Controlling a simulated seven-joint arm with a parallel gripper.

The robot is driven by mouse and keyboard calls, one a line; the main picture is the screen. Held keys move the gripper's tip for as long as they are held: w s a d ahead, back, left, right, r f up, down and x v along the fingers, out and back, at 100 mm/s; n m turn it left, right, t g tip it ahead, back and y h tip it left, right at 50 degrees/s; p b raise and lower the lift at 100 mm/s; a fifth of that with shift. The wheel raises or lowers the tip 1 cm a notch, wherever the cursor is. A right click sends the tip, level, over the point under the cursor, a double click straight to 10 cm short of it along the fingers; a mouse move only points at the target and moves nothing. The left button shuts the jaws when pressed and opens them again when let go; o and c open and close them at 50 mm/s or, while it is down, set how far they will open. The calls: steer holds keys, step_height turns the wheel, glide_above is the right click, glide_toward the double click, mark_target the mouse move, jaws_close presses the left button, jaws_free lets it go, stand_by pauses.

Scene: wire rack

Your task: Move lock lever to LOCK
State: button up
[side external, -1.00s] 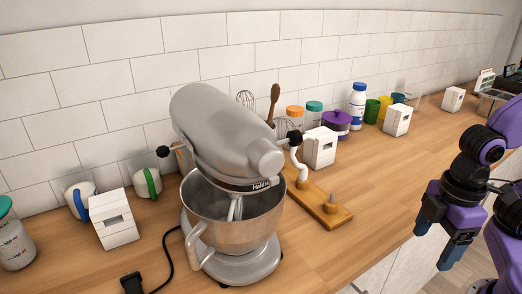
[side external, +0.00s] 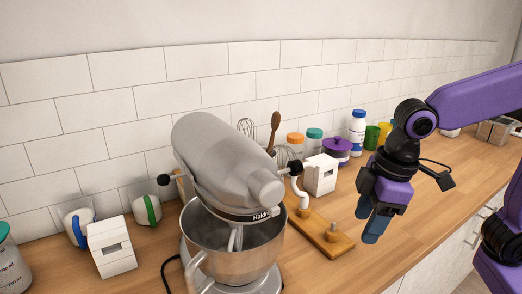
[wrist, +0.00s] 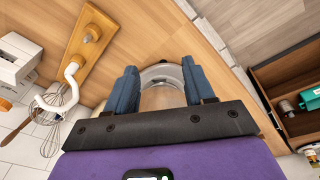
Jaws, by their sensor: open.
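The silver stand mixer (side external: 228,165) stands on the counter in the side view, its head over the steel bowl (side external: 225,240). A black ball knob (side external: 295,167) sticks out on the right of its head and another (side external: 165,180) on the left. I cannot tell which one is the lock lever, and no LOCK marking is readable. My gripper (side external: 369,224) is open and empty, to the right of the mixer and apart from it. In the wrist view its two blue fingers (wrist: 161,88) are spread. A grey rounded object (wrist: 162,72) shows between them, its identity unclear.
A wooden board with pegs (side external: 332,243) lies between the mixer and my gripper. An open drawer or box (wrist: 285,85) shows at right in the wrist view.

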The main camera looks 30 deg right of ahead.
steer(key=w+a+r+m+t, duration=0.1)
steer(key=w+a+r+m, duration=0.1)
steer(key=w+r, duration=0.45)
steer(key=w+a+r+m+t, duration=0.1)
steer(key=w+a+r, duration=0.15)
steer(key=w, duration=0.65)
steer(key=w+a+r+m, duration=0.2)
steer(key=w+r+m, duration=0.2)
steer(key=r+m, duration=0.6)
steer(key=w+f, duration=0.2)
steer(key=f, duration=0.2)
steer(key=w+f+n, duration=0.1)
steer(key=w+f, duration=0.1)
steer(key=f, duration=0.3)
steer(key=w+f+n, duration=0.1)
steer(key=w+f, duration=0.2)
steer(key=f, duration=0.2)
steer(key=shift+t+h, duration=0.4)
steer(key=shift+c, duration=0.3)
